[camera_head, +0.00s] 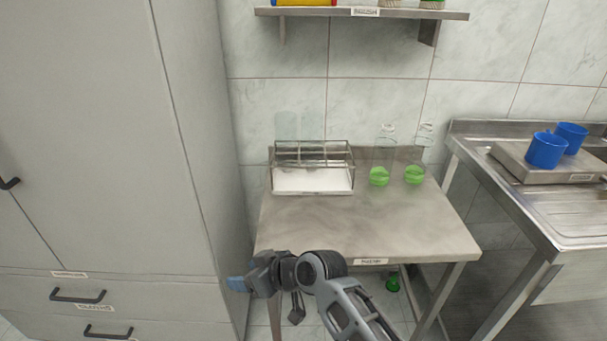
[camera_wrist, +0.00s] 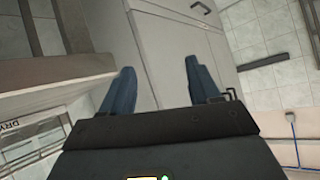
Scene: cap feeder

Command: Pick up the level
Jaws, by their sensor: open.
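A yellow bar with a red end (camera_head: 306,2), which looks like the level, lies on the wall shelf at the top edge of the head view. Its upper part is cut off by the picture edge. My gripper (camera_head: 237,284) is low in front of the table, left of its front edge and far below the shelf. It is empty. In the wrist view my gripper (camera_wrist: 162,88) shows two blue fingers spread apart, with a grey cabinet behind them. The level cannot be made out in the wrist view.
The steel table (camera_head: 350,222) bears a wire rack (camera_head: 313,190) and two flasks with green liquid (camera_head: 379,176). A tall grey cabinet (camera_head: 90,130) stands left. Blue mugs (camera_head: 546,150) stand by the sink at right. The table's front is clear.

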